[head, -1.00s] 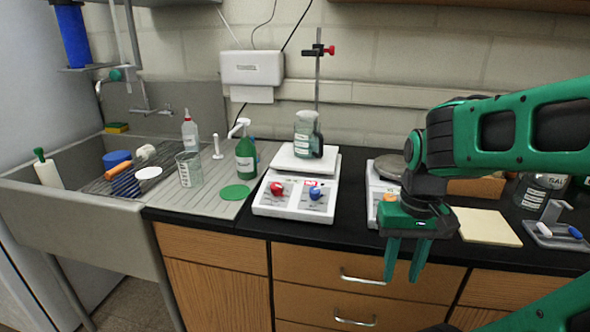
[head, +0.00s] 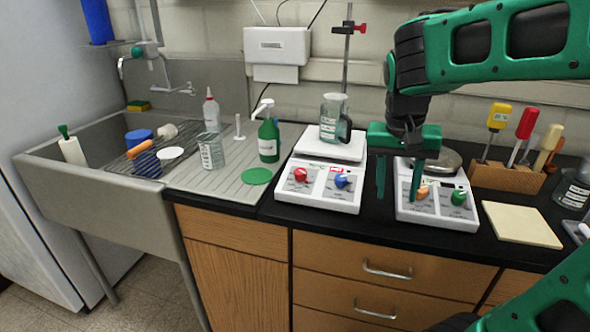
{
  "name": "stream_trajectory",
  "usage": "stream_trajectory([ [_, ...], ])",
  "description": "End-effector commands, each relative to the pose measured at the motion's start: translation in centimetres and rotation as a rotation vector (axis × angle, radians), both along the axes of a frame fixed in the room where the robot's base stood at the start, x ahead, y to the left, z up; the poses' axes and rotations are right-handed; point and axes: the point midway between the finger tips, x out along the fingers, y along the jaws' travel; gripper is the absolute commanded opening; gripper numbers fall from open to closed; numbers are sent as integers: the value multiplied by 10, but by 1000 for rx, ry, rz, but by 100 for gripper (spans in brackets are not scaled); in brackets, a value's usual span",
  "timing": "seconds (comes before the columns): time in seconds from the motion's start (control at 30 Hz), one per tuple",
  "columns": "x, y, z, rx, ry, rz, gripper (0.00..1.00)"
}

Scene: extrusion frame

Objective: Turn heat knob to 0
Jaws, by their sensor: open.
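Two white hot plates stand on the black counter. The left one (head: 323,201) has a red knob (head: 300,174) and a blue knob (head: 342,181) on its front panel, and a glass beaker (head: 333,113) on its plate. The right one (head: 430,217) has an orange knob (head: 423,192) and a green knob (head: 458,197). I cannot read which knob is marked heat. My gripper (head: 398,198) is open, empty and pointing down, in front of the left side of the right hot plate. Its right finger partly covers the orange knob; contact cannot be told.
A metal stand (head: 345,57) rises behind the left hot plate. A wooden block (head: 506,178) with several tools and a cream pad (head: 521,224) are on the right. A green bottle (head: 268,139) and the sink (head: 90,200) are left.

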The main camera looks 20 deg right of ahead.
Motion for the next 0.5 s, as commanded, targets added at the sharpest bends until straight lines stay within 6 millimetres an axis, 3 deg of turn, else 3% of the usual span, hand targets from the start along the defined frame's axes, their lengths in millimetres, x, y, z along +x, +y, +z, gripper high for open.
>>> stream_trajectory([
  [0.03, 25, 18, 12, -18, -25, 1, 43],
  [0.2, 89, 83, 48, -56, -126, -55, 43],
  [0.4, 126, 155, 75, -57, -217, -106, 43],
  [0.5, 133, 176, 81, -51, -242, -121, 43],
])
